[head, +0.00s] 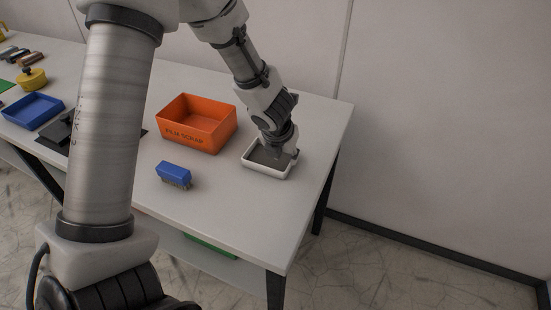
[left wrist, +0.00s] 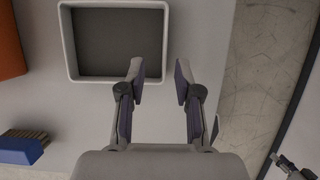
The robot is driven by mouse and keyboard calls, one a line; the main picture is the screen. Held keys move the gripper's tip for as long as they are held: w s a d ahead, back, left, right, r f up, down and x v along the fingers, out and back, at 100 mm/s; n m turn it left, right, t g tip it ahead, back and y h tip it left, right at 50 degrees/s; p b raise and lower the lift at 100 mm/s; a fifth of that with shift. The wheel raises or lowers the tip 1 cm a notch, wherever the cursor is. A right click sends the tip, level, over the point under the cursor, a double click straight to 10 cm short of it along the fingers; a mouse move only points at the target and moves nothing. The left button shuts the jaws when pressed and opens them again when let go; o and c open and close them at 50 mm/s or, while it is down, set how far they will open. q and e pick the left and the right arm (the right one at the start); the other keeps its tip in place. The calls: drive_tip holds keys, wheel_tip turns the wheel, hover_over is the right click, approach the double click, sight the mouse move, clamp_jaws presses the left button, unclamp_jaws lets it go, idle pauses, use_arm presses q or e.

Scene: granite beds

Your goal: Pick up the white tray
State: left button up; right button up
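The white tray (head: 268,173) is a shallow rectangular dish with a dark grey inside, near the right end of the table. It also shows at the top of the left wrist view (left wrist: 113,80). My left gripper (head: 277,152) points down at the tray's right part. In the left wrist view the left gripper (left wrist: 160,70) is open, with one finger over the tray's inside and the other outside its right wall. That wall lies between the fingertips in the picture. I cannot tell whether they touch it.
An orange bin (head: 197,138) marked "FILM SCRAP" stands left of the tray. A blue-backed brush (head: 174,173) lies in front of the bin. A blue tray (head: 33,110) and a yellow pot (head: 33,79) stand farther left. The table's right edge is close to the tray.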

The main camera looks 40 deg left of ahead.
sight(289, 170)
use_arm(q)
drive_tip(key=x, duration=0.1)
drive_tip(key=b+x, duration=0.1)
drive_tip(key=x, duration=0.1)
drive_tip(key=d+x, duration=0.1)
drive_tip(key=shift+w+a+f, duration=0.1)
drive_tip(key=shift+w+f, duration=0.2)
drive_tip(key=shift+w, duration=0.1)
drive_tip(key=shift+s+a, duration=0.15)
drive_tip(key=shift+a, duration=0.1)
drive_tip(key=shift+c, duration=0.7)
drive_tip(key=shift+r, duration=0.1)
clamp_jaws()
drive_tip(key=shift+d, duration=0.15)
